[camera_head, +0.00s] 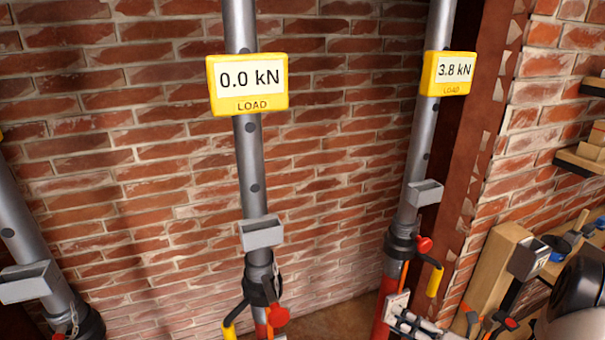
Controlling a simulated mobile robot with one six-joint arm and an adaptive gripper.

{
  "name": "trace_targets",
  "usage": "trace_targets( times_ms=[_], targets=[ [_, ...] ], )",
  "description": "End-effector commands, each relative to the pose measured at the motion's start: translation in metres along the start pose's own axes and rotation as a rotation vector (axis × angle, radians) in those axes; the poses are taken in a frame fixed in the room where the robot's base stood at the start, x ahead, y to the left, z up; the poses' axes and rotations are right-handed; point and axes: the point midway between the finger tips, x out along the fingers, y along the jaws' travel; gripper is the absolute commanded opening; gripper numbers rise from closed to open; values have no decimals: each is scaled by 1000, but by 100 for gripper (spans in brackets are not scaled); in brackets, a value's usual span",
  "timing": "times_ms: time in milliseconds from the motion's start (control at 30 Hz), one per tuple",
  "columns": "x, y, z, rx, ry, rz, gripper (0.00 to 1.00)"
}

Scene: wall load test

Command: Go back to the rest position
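A dark round joint with a pale link (580,285) shows at the right bottom edge and looks like part of my arm. Pale metal parts with dark joints (418,324), probably my gripper, are at the bottom edge beside the red lower tube of the right prop (418,165). They are cut off, so I cannot tell if the fingers are open or touch the prop. The right prop's yellow display (448,73) reads 3.8 kN. The middle prop (249,165) has a yellow display (247,84) reading 0.0 kN.
A third prop (28,240) leans at the left edge. Red and yellow handles (433,281) stick out from the right prop's collar. A wooden bench with tools (495,265) and shelves (580,160) stand at the right. A brick wall (335,150) is behind.

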Motion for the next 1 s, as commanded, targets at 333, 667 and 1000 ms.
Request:
trace_targets(
  times_ms=[333, 667, 1000],
  targets=[
    [28, 165, -73, -853, 633, 149, 35],
    [-21, 245, -140, -1703, 1153, 401, 35],
    [-87, 279, -151, -2549, 1638, 716, 35]
  ],
)
